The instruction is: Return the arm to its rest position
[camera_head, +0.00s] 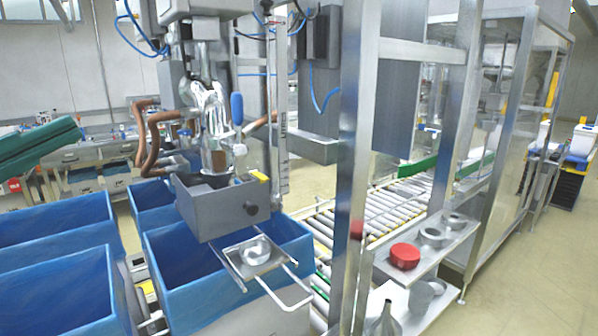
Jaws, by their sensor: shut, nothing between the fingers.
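Neither my arm nor my gripper shows in the head view, so I cannot see the gripper's pose. The view is filled by a steel filling machine (222,205) with shiny piping and brown hoses. It stands over an open blue-lined box (185,262). A small metal rack (262,268) with a round metal piece on it juts out from the machine in front of that box.
More blue-lined boxes (58,285) stand at the left. A roller conveyor (390,215) runs behind a steel frame post (352,170). A side shelf (428,250) holds a red round item (404,256) and metal parts. Open floor (540,270) lies at the right.

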